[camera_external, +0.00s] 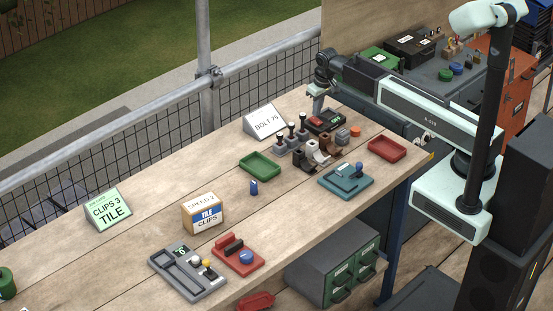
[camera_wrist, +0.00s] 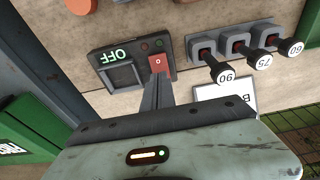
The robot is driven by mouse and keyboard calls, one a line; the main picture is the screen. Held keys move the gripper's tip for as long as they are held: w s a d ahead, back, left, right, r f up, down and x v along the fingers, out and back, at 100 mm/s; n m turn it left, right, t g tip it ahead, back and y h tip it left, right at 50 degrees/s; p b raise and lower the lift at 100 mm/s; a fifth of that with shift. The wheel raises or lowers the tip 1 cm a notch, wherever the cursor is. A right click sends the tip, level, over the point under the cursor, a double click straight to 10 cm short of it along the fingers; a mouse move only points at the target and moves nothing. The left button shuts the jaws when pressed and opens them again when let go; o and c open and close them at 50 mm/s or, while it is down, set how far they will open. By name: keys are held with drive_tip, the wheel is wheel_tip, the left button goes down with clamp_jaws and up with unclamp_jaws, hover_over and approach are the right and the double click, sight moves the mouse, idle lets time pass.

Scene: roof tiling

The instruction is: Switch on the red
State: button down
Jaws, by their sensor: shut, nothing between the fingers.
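A dark switch box (camera_wrist: 124,79) with a lit green OFF display (camera_wrist: 109,58) shows in the wrist view. A red rocker switch (camera_wrist: 158,62) sits on its right side, with two small round lamps above it. The box also stands near the far end of the bench in the external view (camera_external: 325,122). My gripper (camera_wrist: 159,80) is shut and empty, its fingertips right at the lower edge of the red switch. Whether they touch it I cannot tell. In the external view my gripper (camera_external: 316,108) points down at the box, partly hiding it.
Several levers, marked 90 (camera_wrist: 222,75), 75 (camera_wrist: 262,60) and 60 (camera_wrist: 292,46), stand close right of the box. A BOLT 75 sign (camera_external: 266,122) is behind them. A red tray (camera_external: 387,148) and a teal device (camera_external: 345,182) lie nearer. The bench's middle is mostly clear.

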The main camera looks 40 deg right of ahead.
sight(318, 122)
wheel_tip(318, 122, up, 12)
drive_tip(key=s+p, duration=0.2)
drive_tip(key=p, duration=0.8)
drive_tip(key=shift+p, duration=0.35)
drive_tip(key=shift+w, duration=0.6)
